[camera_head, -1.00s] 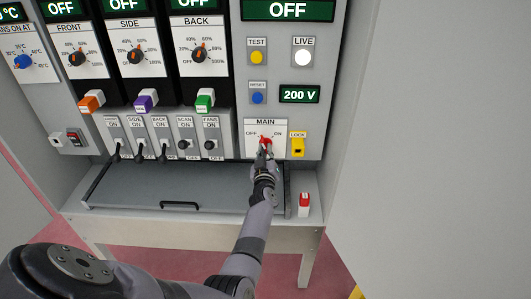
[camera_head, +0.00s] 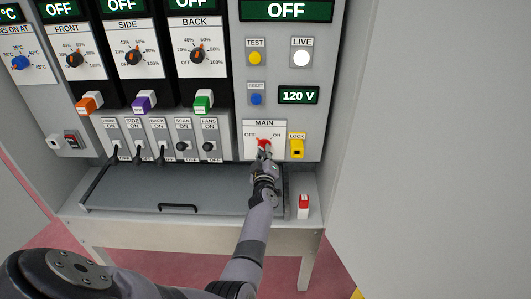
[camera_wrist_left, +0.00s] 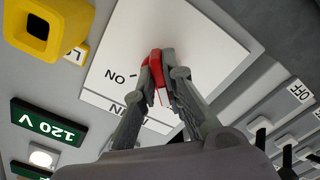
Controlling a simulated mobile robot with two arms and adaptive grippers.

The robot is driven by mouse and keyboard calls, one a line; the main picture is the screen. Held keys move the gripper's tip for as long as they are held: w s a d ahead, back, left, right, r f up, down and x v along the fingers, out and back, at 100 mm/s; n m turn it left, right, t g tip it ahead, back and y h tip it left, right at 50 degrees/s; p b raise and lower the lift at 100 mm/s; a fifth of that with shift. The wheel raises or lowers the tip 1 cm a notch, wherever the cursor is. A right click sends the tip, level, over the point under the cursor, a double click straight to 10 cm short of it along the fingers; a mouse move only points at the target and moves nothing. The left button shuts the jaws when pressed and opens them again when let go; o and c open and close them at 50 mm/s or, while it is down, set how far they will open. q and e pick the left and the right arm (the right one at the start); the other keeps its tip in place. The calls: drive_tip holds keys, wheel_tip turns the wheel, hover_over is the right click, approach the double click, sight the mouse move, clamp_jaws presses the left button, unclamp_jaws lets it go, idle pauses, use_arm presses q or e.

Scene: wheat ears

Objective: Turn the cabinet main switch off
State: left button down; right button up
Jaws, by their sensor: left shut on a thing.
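The red main switch (camera_head: 263,143) is on the white MAIN plate (camera_head: 279,153) at the lower right of the cabinet front. The plate is marked OFF at left and ON at right. My left gripper (camera_head: 264,153) is shut on the red switch handle. In the left wrist view, the two fingertips (camera_wrist_left: 161,72) sit on either side of the red handle (camera_wrist_left: 156,69), with the ON label to the left. The fingers cover much of the handle, and its exact angle is hard to tell. My right gripper is not in view.
A yellow LOCK part (camera_head: 297,147) is close to the right of the plate. The display (camera_head: 299,95) reads 120 V, and the LIVE lamp (camera_head: 302,58) is white. Several black toggle levers (camera_head: 161,156) are left of the switch. A red-and-white block (camera_head: 304,206) stands on the ledge.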

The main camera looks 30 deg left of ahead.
use_arm(q)
drive_tip(key=shift+f, duration=0.1)
drive_tip(key=c, duration=1.7)
unclamp_jaws()
